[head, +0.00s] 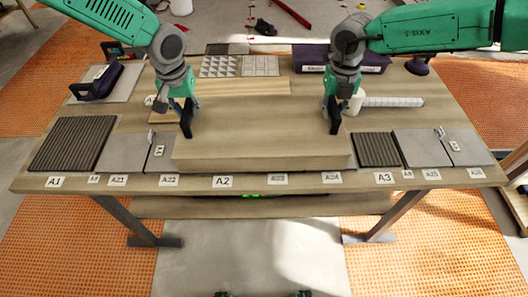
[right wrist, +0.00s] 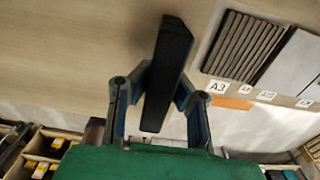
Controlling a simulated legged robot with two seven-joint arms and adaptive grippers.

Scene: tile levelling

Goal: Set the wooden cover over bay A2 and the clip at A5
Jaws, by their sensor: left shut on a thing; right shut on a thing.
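The wooden cover (head: 262,140) is a wide, pale box-like lid in the middle of the bench, behind the A2 label (head: 223,181). It hides the bay beneath it. My left gripper (head: 186,112) is shut on the cover's black left handle (head: 186,126). My right gripper (head: 331,104) is shut on its black right handle (head: 334,119), which also shows in the right wrist view (right wrist: 168,75). I cannot tell whether the cover rests or hangs just above the bench. Small grey clips stand at the left tile joint (head: 152,137) and right tile joint (head: 440,132); I cannot read an A5 label.
Dark ribbed tiles lie at A1 (head: 72,144) and A3 (head: 376,150), with plain grey tiles beside them. A purple-handled tool (head: 100,82) lies at the back left. A purple box (head: 312,62), patterned tiles (head: 219,66) and a white roll (head: 392,102) are behind the cover.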

